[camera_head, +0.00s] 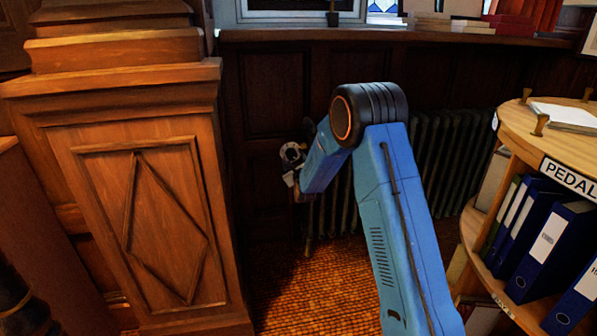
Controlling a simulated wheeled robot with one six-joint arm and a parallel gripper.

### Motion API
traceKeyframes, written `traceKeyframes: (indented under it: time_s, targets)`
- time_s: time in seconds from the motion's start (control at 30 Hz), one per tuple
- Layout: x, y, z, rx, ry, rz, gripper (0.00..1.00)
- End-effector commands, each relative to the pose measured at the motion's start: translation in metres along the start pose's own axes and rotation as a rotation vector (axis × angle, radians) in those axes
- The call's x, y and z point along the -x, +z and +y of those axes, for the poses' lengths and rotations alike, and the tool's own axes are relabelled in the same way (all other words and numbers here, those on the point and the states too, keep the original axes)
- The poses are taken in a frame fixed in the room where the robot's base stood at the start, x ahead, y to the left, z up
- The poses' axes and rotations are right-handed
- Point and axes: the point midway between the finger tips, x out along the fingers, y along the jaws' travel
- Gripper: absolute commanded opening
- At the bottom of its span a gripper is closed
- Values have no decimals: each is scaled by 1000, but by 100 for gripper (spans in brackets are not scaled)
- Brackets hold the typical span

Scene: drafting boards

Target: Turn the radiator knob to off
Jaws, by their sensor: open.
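A dark ribbed radiator (450,150) stands against the panelled wall, partly hidden behind my blue arm. My gripper (291,178) is small in the head view, at the left end of the radiator, just past my arm's blue forearm. It is open. A small brownish fitting (300,194) shows right beside it, above a thin pipe at the radiator's left end. I cannot tell whether this is the knob, or whether my gripper touches it. The knob's setting and any markings cannot be made out.
A carved wooden pillar (140,190) stands close on the left. A round wooden shelf unit (562,152) with blue binders (548,250) stands on the right. A ledge (400,38) with books runs above the radiator. Patterned orange carpet (300,290) lies open between them.

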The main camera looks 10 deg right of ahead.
Motion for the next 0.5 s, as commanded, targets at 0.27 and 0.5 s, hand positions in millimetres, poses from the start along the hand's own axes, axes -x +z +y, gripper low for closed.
traceKeyframes:
  time_s: [0.27, 0.5]
  targets:
    - [55, 0, 0, 0, 1, 2, 57]
    - [103, -1, 0, 0, 1, 3, 57]
